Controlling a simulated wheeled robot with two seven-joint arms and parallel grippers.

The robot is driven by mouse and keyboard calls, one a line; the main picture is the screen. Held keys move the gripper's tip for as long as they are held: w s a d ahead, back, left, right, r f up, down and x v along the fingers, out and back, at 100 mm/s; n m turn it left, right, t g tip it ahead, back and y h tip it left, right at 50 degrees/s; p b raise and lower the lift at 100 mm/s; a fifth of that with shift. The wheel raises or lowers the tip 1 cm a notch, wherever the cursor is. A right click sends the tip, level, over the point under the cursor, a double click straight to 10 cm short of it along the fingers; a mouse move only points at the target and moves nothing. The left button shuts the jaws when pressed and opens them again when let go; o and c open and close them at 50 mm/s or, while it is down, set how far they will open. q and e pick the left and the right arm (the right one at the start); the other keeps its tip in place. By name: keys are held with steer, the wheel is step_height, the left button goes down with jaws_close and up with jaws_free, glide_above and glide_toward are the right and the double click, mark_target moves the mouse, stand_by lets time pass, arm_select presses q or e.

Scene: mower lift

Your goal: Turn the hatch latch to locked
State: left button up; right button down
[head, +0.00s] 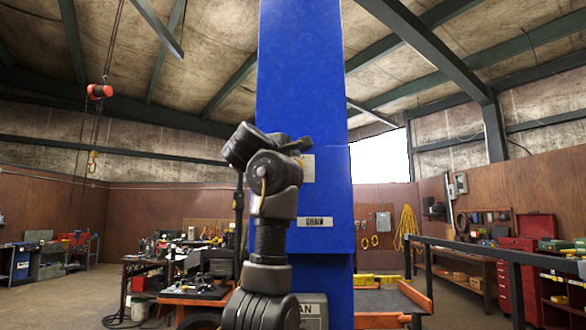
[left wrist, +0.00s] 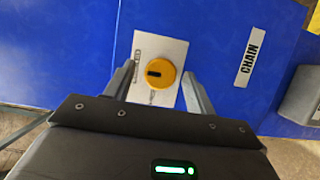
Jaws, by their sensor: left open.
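The hatch latch is a round yellow knob (left wrist: 160,86) with a short black mark pointing left in the left wrist view. It sits on a white label plate (left wrist: 143,46) fixed to a blue panel (left wrist: 214,28); the plate's print is too small to read. My left gripper (left wrist: 158,72) is open, with one finger on each side of the knob and no clear contact. In the head view, my left arm stands in front of the blue column (head: 301,75). It hides the knob and part of the plate (head: 308,168). My right gripper is in neither view.
A CHAIN label (head: 315,221) is on the column below the plate. A grey box (left wrist: 301,95) juts out at the right in the left wrist view. A dark railing (head: 470,247) stands right of the column. Workbenches line the walls; open floor lies at left.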

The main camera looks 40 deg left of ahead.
arm_select(q)
steer(key=b+v, duration=0.6)
steer(key=v, duration=0.4)
steer(key=shift+s, duration=0.3)
steer(key=shift+w, duration=0.1)
